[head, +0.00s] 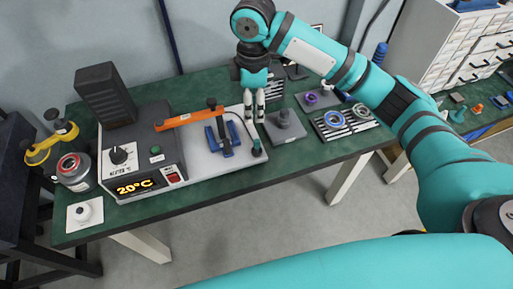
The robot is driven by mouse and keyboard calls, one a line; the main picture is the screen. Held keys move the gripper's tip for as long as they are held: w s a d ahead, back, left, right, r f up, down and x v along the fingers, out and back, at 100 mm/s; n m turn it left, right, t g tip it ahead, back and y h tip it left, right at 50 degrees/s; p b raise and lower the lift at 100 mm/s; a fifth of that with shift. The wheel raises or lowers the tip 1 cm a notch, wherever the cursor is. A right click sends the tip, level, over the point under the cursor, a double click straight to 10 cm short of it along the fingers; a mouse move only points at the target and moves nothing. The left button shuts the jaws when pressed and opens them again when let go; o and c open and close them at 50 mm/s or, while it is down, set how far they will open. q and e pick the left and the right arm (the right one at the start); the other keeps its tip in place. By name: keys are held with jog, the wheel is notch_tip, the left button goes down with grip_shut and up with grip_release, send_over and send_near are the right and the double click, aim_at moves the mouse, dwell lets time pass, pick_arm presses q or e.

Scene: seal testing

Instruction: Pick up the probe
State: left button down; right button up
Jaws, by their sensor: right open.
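A small dark green upright piece (256,149), with a thin dark cable arching to it, stands at the right edge of the white plate (208,164). It looks like the probe, but it is too small to be sure. My right gripper (255,118) points down over the back right corner of the plate. Its fingers are apart and empty, behind the probe and a little above it in the picture. I cannot tell how high the fingertips are. My left gripper is not in view.
A control box (146,181) showing 20°C is left of the plate. A grey block (285,128) and ring trays (333,124) stand to the right. The green table (235,185) is clear in front.

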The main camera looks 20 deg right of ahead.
aim_at(257, 141)
jog(key=f+p, duration=0.1)
jog(key=f, duration=0.4)
jog(key=f+p, duration=0.1)
jog(key=f, duration=0.5)
jog(key=shift+w+d+f, duration=0.1)
jog(key=shift+d+f, duration=0.1)
jog(key=shift+f, duration=0.05)
jog(key=f, duration=0.1)
jog(key=f+p, duration=0.1)
jog(key=f, duration=0.2)
jog(key=shift+w+d, duration=0.15)
jog(key=shift+d, duration=0.2)
jog(key=shift+f, duration=0.6)
grip_shut()
